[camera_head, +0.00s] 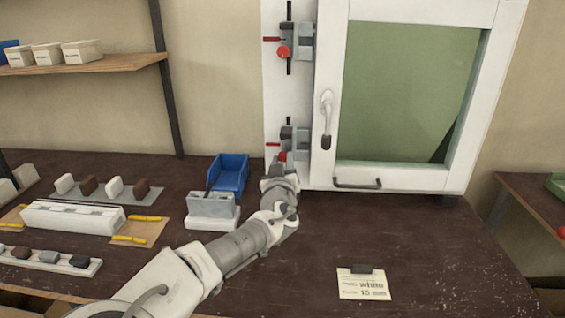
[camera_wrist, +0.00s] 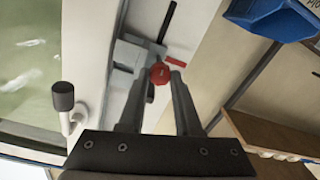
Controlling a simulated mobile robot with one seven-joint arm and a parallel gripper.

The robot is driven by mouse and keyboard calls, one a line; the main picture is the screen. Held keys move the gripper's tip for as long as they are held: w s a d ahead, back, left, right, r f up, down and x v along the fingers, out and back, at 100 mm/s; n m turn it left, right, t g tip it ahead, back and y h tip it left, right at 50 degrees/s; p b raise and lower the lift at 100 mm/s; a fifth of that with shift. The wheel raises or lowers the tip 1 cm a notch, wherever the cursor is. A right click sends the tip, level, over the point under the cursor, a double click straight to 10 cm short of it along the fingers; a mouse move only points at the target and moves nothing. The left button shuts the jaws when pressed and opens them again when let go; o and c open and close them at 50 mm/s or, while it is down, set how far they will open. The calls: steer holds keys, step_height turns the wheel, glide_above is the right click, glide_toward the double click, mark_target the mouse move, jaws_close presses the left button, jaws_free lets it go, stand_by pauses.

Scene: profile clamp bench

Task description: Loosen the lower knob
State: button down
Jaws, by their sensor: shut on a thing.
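The lower clamp (camera_head: 300,138) is a grey block on the white frame post, with a dark rod and a red pointer. Its red lower knob (camera_head: 282,156) shows just above my gripper (camera_head: 280,166), which partly hides the clamp's lower end. In the wrist view the red lower knob (camera_wrist: 160,73) sits between the two fingertips of my gripper (camera_wrist: 159,81), and the fingers are shut on it. The upper clamp (camera_head: 305,42) with its own red knob (camera_head: 283,52) is higher on the post, apart from my gripper.
A window sash with a handle (camera_head: 326,112) stands right of the clamps. A blue bin (camera_head: 230,172) and a grey-white block fixture (camera_head: 211,208) stand left of my gripper. A note card (camera_head: 363,286) lies at the front right. The bench right of my arm is mostly clear.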

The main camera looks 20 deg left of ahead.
steer(key=n, duration=0.5)
steer(key=shift+b, duration=0.3)
steer(key=n, duration=0.4)
steer(key=shift+n, duration=0.3)
steer(key=n, duration=0.5)
steer(key=shift+a+b, duration=0.1)
steer(key=shift+b, duration=0.3)
steer(key=shift+n+h, duration=0.3)
steer(key=shift+n, duration=1.8)
steer(key=c, duration=0.6)
jaws_free()
steer(key=shift+s+f, duration=0.1)
steer(key=shift+s, duration=0.1)
